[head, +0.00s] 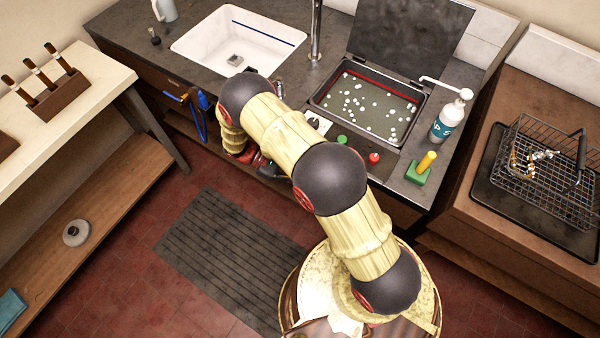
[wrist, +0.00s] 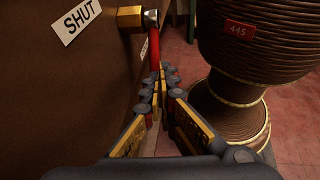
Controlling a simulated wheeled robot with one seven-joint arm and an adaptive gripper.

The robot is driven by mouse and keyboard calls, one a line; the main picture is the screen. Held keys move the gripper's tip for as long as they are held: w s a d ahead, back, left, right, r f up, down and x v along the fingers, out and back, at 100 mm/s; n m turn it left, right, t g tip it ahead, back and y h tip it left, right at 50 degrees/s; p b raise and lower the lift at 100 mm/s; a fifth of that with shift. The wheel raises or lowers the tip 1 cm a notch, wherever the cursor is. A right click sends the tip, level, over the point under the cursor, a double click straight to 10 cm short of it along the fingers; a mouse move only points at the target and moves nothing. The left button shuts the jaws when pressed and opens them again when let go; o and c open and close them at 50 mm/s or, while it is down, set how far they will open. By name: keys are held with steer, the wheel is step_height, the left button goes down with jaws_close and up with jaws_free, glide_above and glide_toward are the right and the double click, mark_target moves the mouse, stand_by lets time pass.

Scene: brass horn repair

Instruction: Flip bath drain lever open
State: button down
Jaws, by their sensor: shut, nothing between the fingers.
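The drain lever (wrist: 155,48) shows in the wrist view as a red handle hanging down from a brass valve (wrist: 131,18) on a brown panel. A white SHUT label (wrist: 76,18) is on the panel to its left. A second small label (wrist: 144,48) is partly hidden beside the handle; its word is unreadable. My gripper (wrist: 158,82) is shut and empty, its fingertips close to the lower end of the handle. I cannot tell whether they touch it. In the head view the bath (head: 372,93) has its lid up; my arm blocks the lever area.
A wire basket (head: 565,185) stands at right. A dark mat (head: 225,260) lies on the red floor.

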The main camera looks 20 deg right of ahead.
steer(key=shift+s+d+f, duration=0.8)
steer(key=shift+s+f, duration=0.25)
steer(key=shift+s, duration=0.05)
steer(key=shift+b, duration=0.3)
